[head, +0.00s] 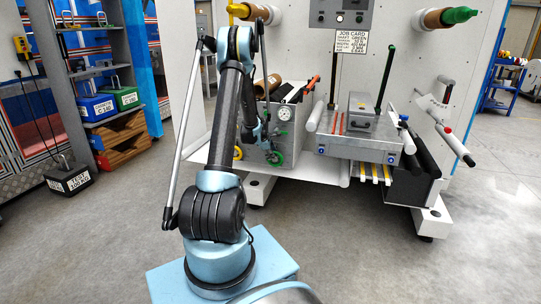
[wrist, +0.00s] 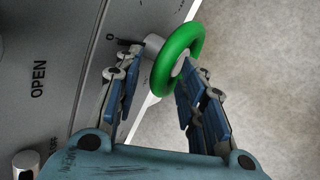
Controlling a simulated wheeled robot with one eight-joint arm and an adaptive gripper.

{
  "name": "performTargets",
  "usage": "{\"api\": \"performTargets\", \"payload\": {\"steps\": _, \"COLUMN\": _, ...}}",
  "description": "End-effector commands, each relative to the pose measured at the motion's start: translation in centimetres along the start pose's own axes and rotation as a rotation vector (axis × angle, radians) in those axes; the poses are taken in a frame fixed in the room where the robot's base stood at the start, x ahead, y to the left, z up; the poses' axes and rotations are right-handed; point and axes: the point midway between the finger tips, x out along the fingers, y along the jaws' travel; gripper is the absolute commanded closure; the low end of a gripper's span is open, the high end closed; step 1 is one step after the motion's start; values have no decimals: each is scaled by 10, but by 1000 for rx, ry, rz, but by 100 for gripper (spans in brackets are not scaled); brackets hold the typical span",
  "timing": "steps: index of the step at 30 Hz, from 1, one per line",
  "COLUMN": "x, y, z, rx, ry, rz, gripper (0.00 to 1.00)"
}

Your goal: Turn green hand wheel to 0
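The green hand wheel (head: 277,158) sits low on the right of the grey cabinet's front, under a round dial (head: 284,113). In the wrist view the wheel (wrist: 167,65) shows as a thick green ring on a pale hub by the panel edge. A small mark like a 0 (wrist: 110,37) is on the panel left of it. My gripper (wrist: 158,62) is open. Its fingers stand apart, with the near part of the rim between their tips. I cannot tell whether either finger touches it. In the head view my gripper (head: 263,137) is beside the wheel, partly hidden.
A yellow wheel (head: 238,153) is left of the green one. A grey metal box (head: 362,130) with upright rods stands to the right. The floor in front is clear.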

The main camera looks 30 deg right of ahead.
Motion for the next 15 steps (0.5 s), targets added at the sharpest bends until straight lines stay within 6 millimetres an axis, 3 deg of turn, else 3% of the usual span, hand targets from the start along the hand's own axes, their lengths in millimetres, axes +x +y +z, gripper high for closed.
{"api": "performTargets", "payload": {"steps": 5, "x": -13, "y": 0, "z": -1, "rx": -1, "ry": 1, "rz": 0, "gripper": 63}}
{"api": "performTargets", "payload": {"steps": 15, "x": -61, "y": 0, "z": -1, "rx": -1, "ry": 1, "rz": 0, "gripper": 63}}
